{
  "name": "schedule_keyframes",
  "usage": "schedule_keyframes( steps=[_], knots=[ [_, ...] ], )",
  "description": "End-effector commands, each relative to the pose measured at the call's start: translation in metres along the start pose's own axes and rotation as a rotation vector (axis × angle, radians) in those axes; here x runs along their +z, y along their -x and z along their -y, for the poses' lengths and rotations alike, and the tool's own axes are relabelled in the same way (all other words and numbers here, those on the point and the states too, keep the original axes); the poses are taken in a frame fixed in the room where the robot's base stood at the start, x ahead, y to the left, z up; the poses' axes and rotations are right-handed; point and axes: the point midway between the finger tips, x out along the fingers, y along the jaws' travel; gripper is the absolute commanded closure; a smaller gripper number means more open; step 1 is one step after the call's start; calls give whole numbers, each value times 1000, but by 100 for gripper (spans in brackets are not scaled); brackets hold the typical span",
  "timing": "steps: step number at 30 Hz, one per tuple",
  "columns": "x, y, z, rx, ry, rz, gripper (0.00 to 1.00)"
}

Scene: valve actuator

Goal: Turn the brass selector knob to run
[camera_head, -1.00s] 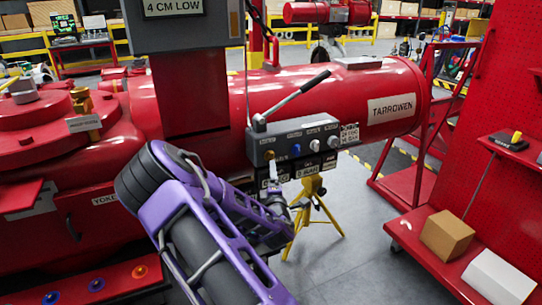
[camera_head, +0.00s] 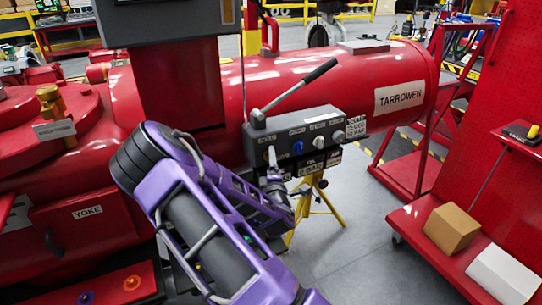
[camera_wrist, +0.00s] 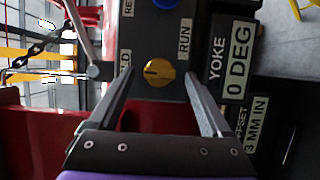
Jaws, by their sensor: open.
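The brass selector knob (camera_wrist: 158,73) is on the dark control panel in the wrist view. A dark mark on its face lies toward the left, where a partly hidden label ends in "LD". The RUN label (camera_wrist: 184,40) is to its right. My gripper (camera_wrist: 161,75) is open, one finger on each side of the knob. Gaps show between the fingers and the knob; I cannot tell how deep the tips reach. In the head view my gripper (camera_head: 272,160) is at the left end of the control box (camera_head: 288,128), and the brass knob is hidden there.
A blue knob (camera_head: 298,148) and two pale knobs sit further right on the box. A lever (camera_head: 300,88) rises above it. YOKE and 0 DEG plates (camera_wrist: 240,62) are beside the knob panel. The red TARROWEN cylinder (camera_head: 345,75) runs behind.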

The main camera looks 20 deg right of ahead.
Motion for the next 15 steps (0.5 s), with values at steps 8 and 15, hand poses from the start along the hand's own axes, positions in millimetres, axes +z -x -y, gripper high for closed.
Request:
schedule_keyframes(
  steps=[8,15],
  knots=[
    [0,3,0,-1,0,-1,18],
    [0,3,0,0,0,-1,19]
  ],
)
